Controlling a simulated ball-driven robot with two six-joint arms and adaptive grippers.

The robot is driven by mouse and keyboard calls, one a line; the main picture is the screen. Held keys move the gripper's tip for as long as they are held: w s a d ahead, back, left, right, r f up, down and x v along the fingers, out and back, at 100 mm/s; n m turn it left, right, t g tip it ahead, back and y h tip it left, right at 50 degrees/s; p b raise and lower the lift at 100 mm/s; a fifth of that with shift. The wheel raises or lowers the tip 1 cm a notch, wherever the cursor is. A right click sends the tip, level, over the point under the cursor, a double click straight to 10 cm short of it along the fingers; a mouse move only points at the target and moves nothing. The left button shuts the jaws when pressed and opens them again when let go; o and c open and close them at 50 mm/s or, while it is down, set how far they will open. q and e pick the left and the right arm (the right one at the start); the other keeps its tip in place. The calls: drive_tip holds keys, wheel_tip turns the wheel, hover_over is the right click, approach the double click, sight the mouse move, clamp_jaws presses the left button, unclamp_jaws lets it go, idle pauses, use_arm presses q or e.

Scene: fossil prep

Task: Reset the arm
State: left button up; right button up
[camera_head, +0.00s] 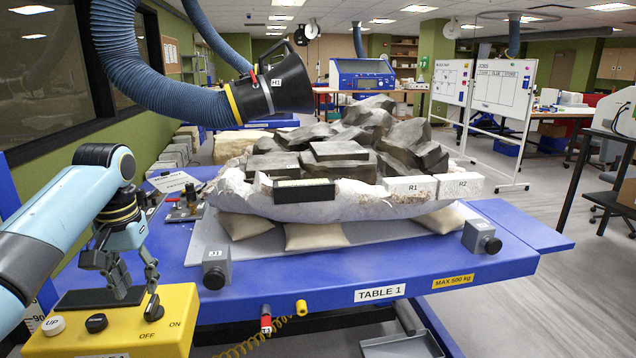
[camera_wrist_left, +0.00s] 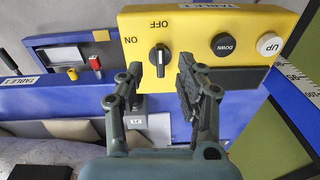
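My left gripper (camera_head: 137,286) is open and empty above the yellow control box (camera_head: 105,338) at the lower left. In the left wrist view the two fingers of the left gripper (camera_wrist_left: 158,82) stand apart, with the black rotary knob (camera_wrist_left: 160,60) showing between and beyond them. A gap to the knob seems to remain, but contact is hard to judge. The knob's white mark points toward OFF. A black DOWN button (camera_wrist_left: 224,44) and a white UP button (camera_wrist_left: 269,44) sit beside it. My right gripper is not in view.
The blue table (camera_head: 330,306) bears a plaster-jacketed rock block (camera_head: 330,205) on sandbags. A blue extraction hose with a black hood (camera_head: 275,88) hangs above. Grey blocks (camera_head: 216,268) (camera_head: 481,237) stand at the table's front corners. Open floor lies to the right.

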use_arm(q)
drive_tip(key=s+d+f+m, duration=0.1)
drive_tip(key=s+d+f, duration=0.1)
drive_tip(key=s+f, duration=0.5)
drive_tip(key=s+d+r+m+t, duration=0.1)
drive_tip(key=s+d+r, duration=0.1)
drive_tip(key=s, duration=0.6)
drive_tip(key=s+d+r+t, duration=0.1)
drive_tip(key=s+d+r, duration=0.1)
drive_tip(key=s, duration=0.7)
drive_tip(key=s+d+r+m+t, duration=0.1)
drive_tip(key=s+d+r, duration=0.1)
drive_tip(key=s, duration=0.6)
wheel_tip(320, 180, down, 34)
drive_tip(key=s+a+g+b, duration=0.1)
drive_tip(key=s+a+b, duration=0.15)
drive_tip(key=b, duration=0.65)
drive_tip(key=s+f+b, duration=0.4)
drive_tip(key=s+f, duration=0.5)
drive_tip(key=f, duration=0.3)
drive_tip(key=s+a+f+g+b, duration=0.1)
drive_tip(key=s+f+b, duration=0.2)
drive_tip(key=s+f, duration=0.6)
wheel_tip(320, 180, down, 4)
drive_tip(key=shift+a+r+n+g+b, duration=0.1)
drive_tip(key=shift+a+n+g+b, duration=0.1)
drive_tip(key=shift+n+g+b, duration=0.15)
